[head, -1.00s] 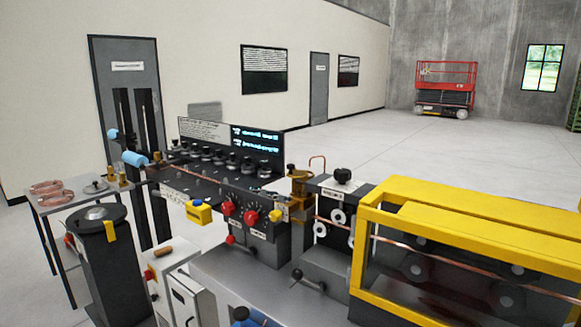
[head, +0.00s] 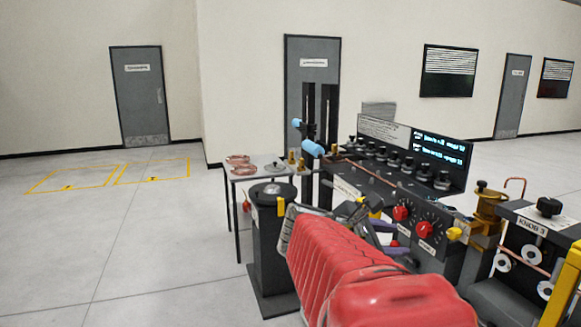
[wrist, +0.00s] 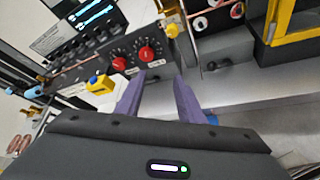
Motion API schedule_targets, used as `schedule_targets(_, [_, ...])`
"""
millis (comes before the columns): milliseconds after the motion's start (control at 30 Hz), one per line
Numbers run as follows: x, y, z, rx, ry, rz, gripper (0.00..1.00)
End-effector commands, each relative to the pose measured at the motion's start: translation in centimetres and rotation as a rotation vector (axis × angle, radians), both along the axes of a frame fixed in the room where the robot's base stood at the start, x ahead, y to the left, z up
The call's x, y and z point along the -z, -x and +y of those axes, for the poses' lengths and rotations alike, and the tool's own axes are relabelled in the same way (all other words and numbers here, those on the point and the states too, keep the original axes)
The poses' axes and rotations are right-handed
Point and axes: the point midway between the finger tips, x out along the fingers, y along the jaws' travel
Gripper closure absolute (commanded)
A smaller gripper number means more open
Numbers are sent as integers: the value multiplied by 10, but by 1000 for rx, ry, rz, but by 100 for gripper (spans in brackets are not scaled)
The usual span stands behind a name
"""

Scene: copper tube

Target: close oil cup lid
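I cannot tell for certain which part is the oil cup. A brass cup-like fitting (head: 487,208) with a dark knob stands at the right end of the black panel; its lid cannot be made out. A small yellow box with a blue top (wrist: 101,84) sits by the panel's front edge, left of my gripper in the wrist view. My gripper (wrist: 158,92) has two purple fingers spread apart with nothing between them, pointing towards the panel and its red knobs. In the head view my gripper (head: 388,238) is partly hidden behind my red arm.
The black control panel (head: 380,180) has red knobs (head: 401,213) and a lit screen (head: 438,148). A yellow guard frame (head: 570,285) stands at right. A dark round stand (head: 270,230) and a small table (head: 240,173) with copper coils are left. The left floor is clear.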

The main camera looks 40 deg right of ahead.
Motion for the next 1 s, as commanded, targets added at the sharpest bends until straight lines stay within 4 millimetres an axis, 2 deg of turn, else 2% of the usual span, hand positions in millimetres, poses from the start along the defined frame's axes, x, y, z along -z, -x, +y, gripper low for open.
schedule_targets(33, [-11,9,-19,9,41,84,65])
schedule_targets(200, [-50,34,-71,19,164,384,65])
schedule_targets(300, [-69,45,-94,30,213,534,65])
schedule_targets(400, [-82,52,-107,36,242,636,65])
schedule_targets(567, [-89,55,-115,39,260,695,65])
schedule_targets(1000, [-89,57,-119,40,259,691,65])
